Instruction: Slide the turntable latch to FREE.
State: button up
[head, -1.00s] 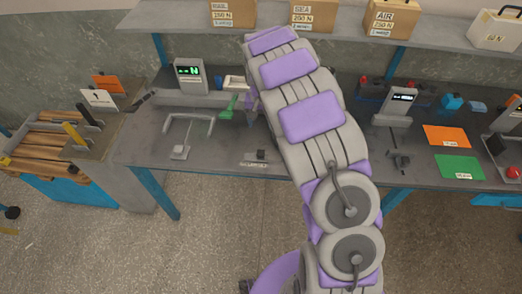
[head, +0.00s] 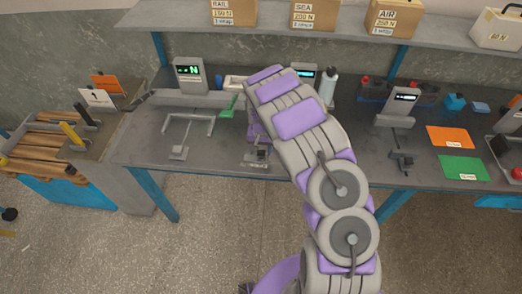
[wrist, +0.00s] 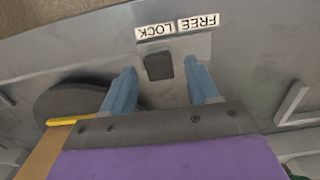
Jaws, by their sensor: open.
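The turntable latch (wrist: 159,66) is a small dark block on a grey slotted plate at the bench's front edge. In the wrist view it sits by the LOCK label (wrist: 155,32); the FREE label (wrist: 198,23) is to the right, and both read upside down. My gripper (wrist: 161,72) is open, its two blue fingers on either side of the latch, with visible gaps on both sides. Whether the fingers reach down to its depth I cannot tell. In the head view my gripper (head: 257,152) is over the bench's front edge and largely covers the latch.
A dark round disc (wrist: 72,100) with a yellow strip (wrist: 70,121) lies left of the fingers in the wrist view. In the head view, a display reading N (head: 189,75) and a grey forked stand (head: 188,130) are left of my arm. Orange (head: 450,137) and green cards (head: 463,167) lie right.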

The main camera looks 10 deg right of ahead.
jog(key=shift+f, duration=0.25)
grip_shut()
dwell(0.5)
